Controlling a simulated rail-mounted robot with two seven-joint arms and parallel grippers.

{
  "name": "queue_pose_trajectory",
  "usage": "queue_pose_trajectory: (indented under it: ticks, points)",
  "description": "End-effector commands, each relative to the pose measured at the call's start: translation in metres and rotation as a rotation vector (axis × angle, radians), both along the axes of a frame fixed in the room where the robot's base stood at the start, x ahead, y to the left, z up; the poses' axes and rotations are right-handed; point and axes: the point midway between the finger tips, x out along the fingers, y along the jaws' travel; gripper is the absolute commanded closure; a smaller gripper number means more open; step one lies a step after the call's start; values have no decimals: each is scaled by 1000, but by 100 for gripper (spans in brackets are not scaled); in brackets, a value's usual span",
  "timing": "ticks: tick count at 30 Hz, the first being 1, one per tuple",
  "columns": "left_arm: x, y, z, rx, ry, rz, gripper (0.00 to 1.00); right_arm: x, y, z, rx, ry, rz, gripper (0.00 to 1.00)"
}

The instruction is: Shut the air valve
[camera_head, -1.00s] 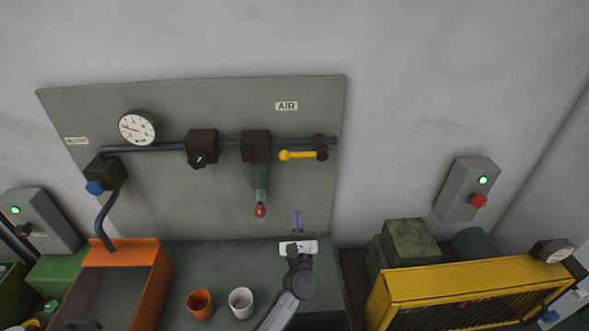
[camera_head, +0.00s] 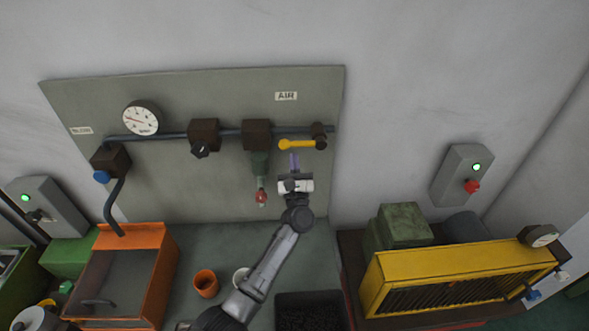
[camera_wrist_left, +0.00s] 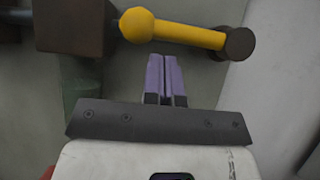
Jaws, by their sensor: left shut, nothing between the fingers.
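The air valve's yellow lever (camera_head: 297,144) lies along the pipe, under the AIR label (camera_head: 286,96). Its ball end points left and its brown pivot (camera_head: 319,136) is at the right. In the left wrist view the yellow lever (camera_wrist_left: 185,34) crosses the top, with its ball end at the left. My left gripper (camera_head: 294,162) is just below the lever, fingers pointing up at it. In the left wrist view the purple fingers (camera_wrist_left: 167,78) are shut together with nothing between them, a small gap below the lever. My right gripper is not in view.
A brown block (camera_head: 257,133) with a green filter bowl (camera_head: 259,165) hangs left of the lever. A gauge (camera_head: 141,118) and black knob (camera_head: 200,149) are further left. A yellow grille (camera_head: 460,281) is at the right.

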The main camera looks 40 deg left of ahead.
Motion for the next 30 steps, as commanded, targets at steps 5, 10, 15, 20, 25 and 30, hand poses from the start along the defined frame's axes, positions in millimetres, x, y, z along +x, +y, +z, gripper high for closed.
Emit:
queue_pose_trajectory:
  ticks: [5,10,15,20,25,30]
  points:
    - [2,1,12,0,0,0,100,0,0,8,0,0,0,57]
    - [2,2,13,1,1,1,100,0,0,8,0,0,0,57]
    - [2,1,13,0,0,0,100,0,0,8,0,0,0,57]
    - [2,1,13,3,3,-1,100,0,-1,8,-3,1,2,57]
    - [2,1,17,31,26,-3,100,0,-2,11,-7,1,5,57]
    - [2,0,19,53,45,-4,100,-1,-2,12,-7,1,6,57]
